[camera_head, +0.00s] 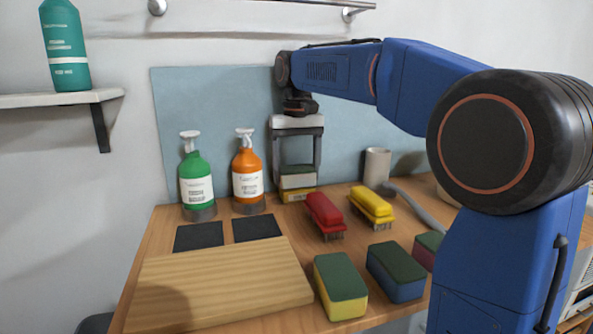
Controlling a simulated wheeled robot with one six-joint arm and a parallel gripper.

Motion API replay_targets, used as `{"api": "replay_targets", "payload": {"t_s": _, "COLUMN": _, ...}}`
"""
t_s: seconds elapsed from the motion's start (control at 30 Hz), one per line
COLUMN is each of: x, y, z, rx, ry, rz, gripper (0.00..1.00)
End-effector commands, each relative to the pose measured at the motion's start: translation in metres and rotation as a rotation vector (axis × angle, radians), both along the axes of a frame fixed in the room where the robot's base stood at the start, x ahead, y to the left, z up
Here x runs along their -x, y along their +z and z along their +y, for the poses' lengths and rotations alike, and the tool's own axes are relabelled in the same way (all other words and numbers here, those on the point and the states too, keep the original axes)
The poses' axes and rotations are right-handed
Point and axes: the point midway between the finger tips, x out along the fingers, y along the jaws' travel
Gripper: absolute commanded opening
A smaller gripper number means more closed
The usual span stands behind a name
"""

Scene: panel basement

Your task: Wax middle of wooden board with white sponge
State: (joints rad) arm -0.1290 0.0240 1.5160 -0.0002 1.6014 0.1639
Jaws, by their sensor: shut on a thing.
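The wooden board (220,288) lies flat at the front left of the table, and its top is bare. My gripper (299,172) points down at the back of the table, right of the orange bottle. It is shut on the white sponge (298,182), a pale block with a dark green top, between its two fingers. A yellow strip shows directly under the sponge. I cannot tell whether it belongs to the sponge or to a thing below.
Green (197,180) and orange (247,175) spray bottles stand behind two dark pads (199,236). Red (325,214) and yellow (372,206) brushes lie between my gripper and the yellow (341,290), blue (396,274) and pink (427,250) sponges. A cup (377,166) stands behind.

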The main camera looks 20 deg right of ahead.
Motion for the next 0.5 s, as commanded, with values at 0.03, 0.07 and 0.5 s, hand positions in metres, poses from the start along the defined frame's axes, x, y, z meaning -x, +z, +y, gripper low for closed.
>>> {"api": "replay_targets", "payload": {"t_s": 0.03, "x": 0.0001, "y": -0.0005, "z": 0.0, "rx": 0.0, "ry": 0.0, "rz": 0.0, "gripper": 0.55}}
{"api": "replay_targets", "payload": {"t_s": 0.07, "x": 0.0001, "y": -0.0008, "z": 0.0, "rx": 0.0, "ry": 0.0, "rz": 0.0, "gripper": 0.55}}
{"api": "replay_targets", "payload": {"t_s": 0.5, "x": 0.0002, "y": -0.0051, "z": 0.0, "rx": 0.0, "ry": 0.0, "rz": 0.001, "gripper": 0.55}}
